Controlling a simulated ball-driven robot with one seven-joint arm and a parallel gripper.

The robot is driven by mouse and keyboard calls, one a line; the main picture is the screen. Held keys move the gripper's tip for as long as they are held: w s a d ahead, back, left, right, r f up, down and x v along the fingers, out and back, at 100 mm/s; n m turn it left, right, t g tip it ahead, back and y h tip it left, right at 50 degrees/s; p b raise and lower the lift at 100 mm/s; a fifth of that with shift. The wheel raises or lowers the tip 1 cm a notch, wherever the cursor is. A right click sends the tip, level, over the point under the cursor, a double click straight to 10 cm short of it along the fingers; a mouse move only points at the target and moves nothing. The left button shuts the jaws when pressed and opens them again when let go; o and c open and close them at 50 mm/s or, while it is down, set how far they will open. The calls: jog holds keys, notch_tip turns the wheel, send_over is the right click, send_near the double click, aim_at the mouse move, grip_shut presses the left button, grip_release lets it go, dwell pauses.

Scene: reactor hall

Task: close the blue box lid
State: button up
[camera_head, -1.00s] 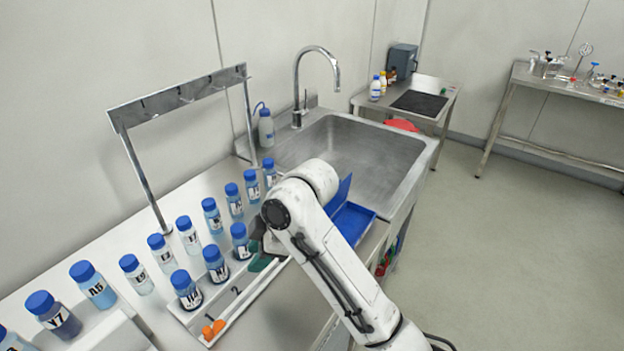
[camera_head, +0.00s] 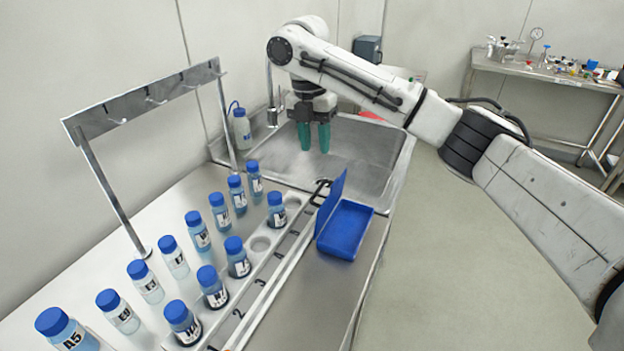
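The blue box (camera_head: 344,229) sits on the steel counter, right of the bottle rack and in front of the sink. Its lid (camera_head: 331,201) stands up, hinged along the box's left side, so the box is open and its inside looks empty. My gripper (camera_head: 314,148) hangs over the sink with its green fingers pointing down, behind and above the box and apart from it. A gap shows between the two fingers, and nothing is between them.
A white rack (camera_head: 262,262) with several blue-capped bottles stands left of the box. A dark clip-like handle (camera_head: 320,190) lies close to the lid. The sink (camera_head: 372,146) is behind. A metal hook stand (camera_head: 150,99) rises at the left. Counter in front of the box is clear.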

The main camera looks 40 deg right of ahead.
jog(key=f, duration=0.3)
jog(key=f+p, duration=0.1)
jog(key=f, duration=0.3)
jog(key=s+f, duration=0.1)
jog(key=f, duration=0.2)
jog(key=shift+d+f+p, duration=0.15)
jog(key=shift+f+p, duration=0.15)
jog(key=shift+f, duration=0.05)
grip_shut()
dwell(1.0)
